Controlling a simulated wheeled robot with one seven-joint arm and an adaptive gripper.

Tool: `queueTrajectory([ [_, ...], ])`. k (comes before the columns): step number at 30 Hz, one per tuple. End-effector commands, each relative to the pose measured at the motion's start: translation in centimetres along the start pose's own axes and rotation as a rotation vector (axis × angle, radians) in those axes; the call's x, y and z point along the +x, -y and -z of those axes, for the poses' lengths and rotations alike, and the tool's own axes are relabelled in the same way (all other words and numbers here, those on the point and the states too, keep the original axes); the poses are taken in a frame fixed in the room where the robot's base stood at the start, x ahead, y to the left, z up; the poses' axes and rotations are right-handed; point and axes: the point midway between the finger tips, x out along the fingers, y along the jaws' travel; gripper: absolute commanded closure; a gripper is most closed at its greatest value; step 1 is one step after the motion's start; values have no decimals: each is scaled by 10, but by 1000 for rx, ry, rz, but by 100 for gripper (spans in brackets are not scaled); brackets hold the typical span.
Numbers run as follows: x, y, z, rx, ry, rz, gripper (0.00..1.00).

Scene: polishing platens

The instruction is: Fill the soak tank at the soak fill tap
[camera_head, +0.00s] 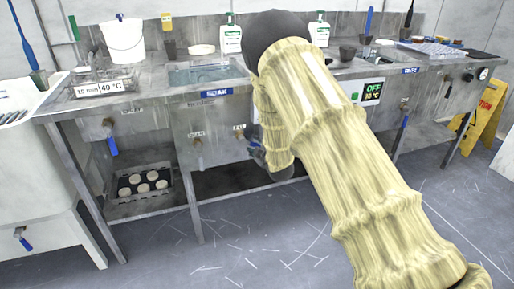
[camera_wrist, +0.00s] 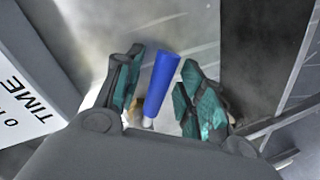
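The soak tank (camera_head: 185,78) is a steel basin with a blue SOAK label, set in the bench left of my arm. Its inside looks pale bluish; I cannot tell the water level. Two taps with small labels above show on the panel below it: a left tap (camera_head: 198,146) and a right one (camera_head: 240,132) close to my gripper (camera_head: 256,152). In the wrist view, my gripper (camera_wrist: 161,62) is open, with its green-padded fingers on either side of a blue tap lever (camera_wrist: 163,82). Gaps show between lever and fingers. My arm hides the bench right of the tank.
A white bucket (camera_head: 124,41), white bottles (camera_head: 231,37) and a heater display (camera_head: 372,91) line the bench. A yellow sign (camera_head: 482,118) stands at right. The front floor is clear.

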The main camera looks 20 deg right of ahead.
Motion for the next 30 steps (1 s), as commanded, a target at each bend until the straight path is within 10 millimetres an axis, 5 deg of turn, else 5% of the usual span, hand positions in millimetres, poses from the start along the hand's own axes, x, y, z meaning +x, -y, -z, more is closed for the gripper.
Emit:
queueTrajectory([
  [7, 0, 0, 0, 0, 0, 0, 61],
  [14, 0, 0, 0, 0, 0, 0, 100],
  [30, 7, 12, 16, 85, -33, 16, 100],
])
